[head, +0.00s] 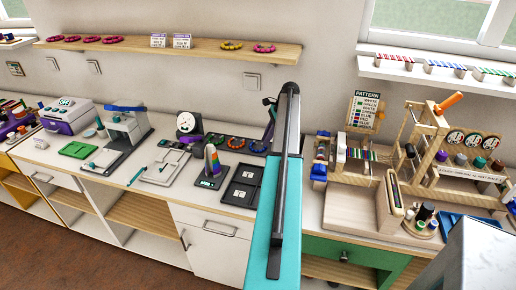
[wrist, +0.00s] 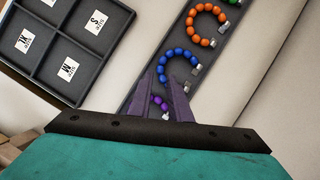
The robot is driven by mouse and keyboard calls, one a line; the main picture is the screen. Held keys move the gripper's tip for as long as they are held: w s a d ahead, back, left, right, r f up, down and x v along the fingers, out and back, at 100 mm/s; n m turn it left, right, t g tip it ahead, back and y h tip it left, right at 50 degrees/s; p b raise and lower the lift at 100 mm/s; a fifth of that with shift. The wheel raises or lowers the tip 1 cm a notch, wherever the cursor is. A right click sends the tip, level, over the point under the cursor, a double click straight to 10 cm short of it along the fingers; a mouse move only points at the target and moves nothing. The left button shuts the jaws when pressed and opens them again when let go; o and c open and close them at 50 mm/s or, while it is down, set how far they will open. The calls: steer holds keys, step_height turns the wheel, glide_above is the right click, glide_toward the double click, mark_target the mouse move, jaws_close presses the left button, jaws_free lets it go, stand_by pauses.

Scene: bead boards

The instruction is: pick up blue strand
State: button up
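The blue strand (wrist: 180,66) is a curved row of blue beads with a silver clasp, lying on a dark strip tray (wrist: 143,94) in the wrist view. My gripper (wrist: 163,76) is open, with its two purple-grey fingers pointing toward the blue strand. The fingertips overlap the near end of the blue strand in the picture; I cannot tell whether they touch it. A purple strand (wrist: 158,103) shows between the fingers, partly hidden by them. An orange strand (wrist: 207,14) lies beyond the blue one.
A green strand (wrist: 234,2) is at the tray's far end. A dark sorting tray (wrist: 66,38) with labelled compartments stands to the left, also seen in the head view (head: 240,185). A wooden shelf (head: 180,48) with bracelets hangs above. A wooden bead stand (head: 350,205) is right of my arm.

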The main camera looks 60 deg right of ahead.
mark_target(262, 150)
steer(key=shift+p+x, duration=1.1)
steer(key=shift+x, duration=1.5)
steer(key=shift+w+a+r, duration=0.1)
steer(key=shift+w, duration=0.05)
jaws_close()
